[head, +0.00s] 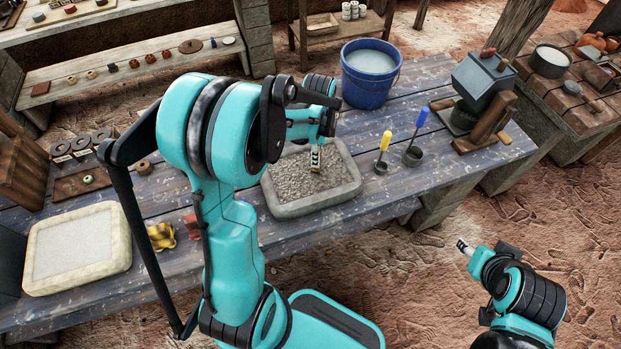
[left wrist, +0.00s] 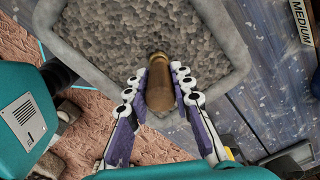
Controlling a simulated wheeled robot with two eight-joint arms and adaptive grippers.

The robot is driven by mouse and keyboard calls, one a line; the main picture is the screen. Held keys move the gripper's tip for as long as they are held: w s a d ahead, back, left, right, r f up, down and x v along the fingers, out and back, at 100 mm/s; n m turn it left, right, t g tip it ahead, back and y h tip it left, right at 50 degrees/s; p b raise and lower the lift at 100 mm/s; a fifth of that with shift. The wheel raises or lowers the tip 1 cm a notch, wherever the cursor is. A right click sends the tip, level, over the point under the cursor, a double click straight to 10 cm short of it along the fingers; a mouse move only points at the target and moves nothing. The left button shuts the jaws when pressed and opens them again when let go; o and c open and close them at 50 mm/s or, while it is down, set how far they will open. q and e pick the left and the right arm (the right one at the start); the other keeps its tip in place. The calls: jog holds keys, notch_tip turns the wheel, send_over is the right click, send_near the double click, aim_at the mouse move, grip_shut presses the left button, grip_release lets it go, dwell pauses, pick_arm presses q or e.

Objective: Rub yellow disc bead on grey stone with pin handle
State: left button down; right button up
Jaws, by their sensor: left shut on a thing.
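The grey stone (head: 345,200) is a shallow slab with a raised rim and a rough grey bed, lying on the blue-grey table. My left gripper (head: 316,160) is over its bed; in the left wrist view the gripper (left wrist: 160,84) is shut on a brown wooden pin handle (left wrist: 161,97). The handle's far end points toward the grey bed (left wrist: 150,30); I cannot tell if it touches. I cannot make out a yellow disc bead on the handle. My right gripper (head: 464,247) is over the floor, off the table; its jaw state is unclear.
A cream-rimmed slab (head: 82,245) and a yellow lumpy object (head: 161,236) are at left. A blue bucket (head: 371,72) stands behind the stone. Yellow-handled (head: 384,143) and blue-handled (head: 419,122) tools stand to its right, before a grey block device (head: 484,85).

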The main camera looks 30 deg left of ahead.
pick_arm(q)
jog(key=shift+w+d, duration=1.6)
jog(key=shift+w, duration=0.2)
jog(key=shift+s+a+f+b, duration=0.1)
jog(key=shift+s+a, duration=1.5)
jog(key=shift+s, duration=0.3)
jog(key=shift+s+a+r+b, duration=0.1)
jog(key=shift+s+a, duration=1.5)
jog(key=shift+s, duration=0.25)
jog(key=shift+s+a+f+b, duration=0.1)
jog(key=shift+s+a, duration=1.5)
jog(key=shift+s, duration=0.3)
notch_tip(320, 180, up, 7)
jog(key=p, duration=0.5)
jog(key=shift+p, duration=0.3)
jog(key=shift+w+f, duration=0.1)
jog(key=shift+d+f+b, duration=0.1)
jog(key=shift+f+b, duration=1.95)
jog(key=shift+f, duration=0.25)
jog(key=shift+f+b, duration=0.7)
jog(key=shift+f, duration=0.1)
